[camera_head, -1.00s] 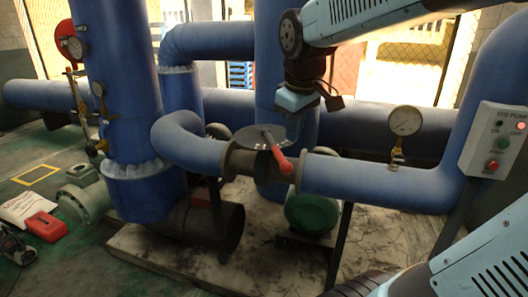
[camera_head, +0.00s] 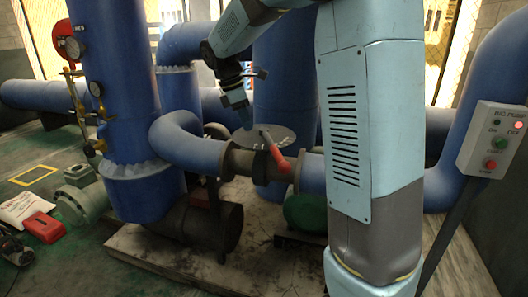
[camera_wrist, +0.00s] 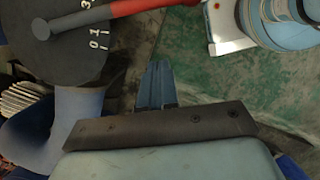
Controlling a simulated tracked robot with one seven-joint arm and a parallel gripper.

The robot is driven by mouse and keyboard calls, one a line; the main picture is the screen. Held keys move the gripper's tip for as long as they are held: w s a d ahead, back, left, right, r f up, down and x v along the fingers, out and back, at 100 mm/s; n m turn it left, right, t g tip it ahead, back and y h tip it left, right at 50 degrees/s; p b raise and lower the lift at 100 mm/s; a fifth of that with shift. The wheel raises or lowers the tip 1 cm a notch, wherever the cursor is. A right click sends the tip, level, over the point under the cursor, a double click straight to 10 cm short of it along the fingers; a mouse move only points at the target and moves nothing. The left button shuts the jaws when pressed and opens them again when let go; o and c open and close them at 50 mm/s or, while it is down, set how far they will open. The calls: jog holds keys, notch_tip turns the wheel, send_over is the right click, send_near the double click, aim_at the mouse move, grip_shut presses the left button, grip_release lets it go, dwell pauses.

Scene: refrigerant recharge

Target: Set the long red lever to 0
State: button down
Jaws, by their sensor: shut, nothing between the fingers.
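The long red lever (camera_head: 278,158) is mounted on a round grey dial plate (camera_head: 284,137) on the horizontal blue pipe, and its red end points toward the camera. In the wrist view, the dial (camera_wrist: 62,58) shows white marks 0, 1 and 3. There the lever (camera_wrist: 140,6) runs from the pivot at left to the upper right, crossing the scale between 1 and 3. My gripper (camera_head: 246,124) is close to the dial's left, far edge, pointing down. In the wrist view, my gripper (camera_wrist: 157,66) is shut and empty, apart from the lever and beyond the 0 side.
A control box (camera_head: 494,140) with green and red buttons stands at right. A thick vertical blue pipe (camera_head: 118,90) with valves and gauges stands at left. A red box (camera_head: 44,226) lies on the floor at left. My arm blocks the pipe right of the lever.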

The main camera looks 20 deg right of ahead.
aim_at(272, 147)
dwell(0.3)
jog(key=d+f, duration=0.7)
jog(key=f, duration=0.3)
jog(key=shift+s+f, duration=0.2)
jog(key=shift+s, duration=0.2)
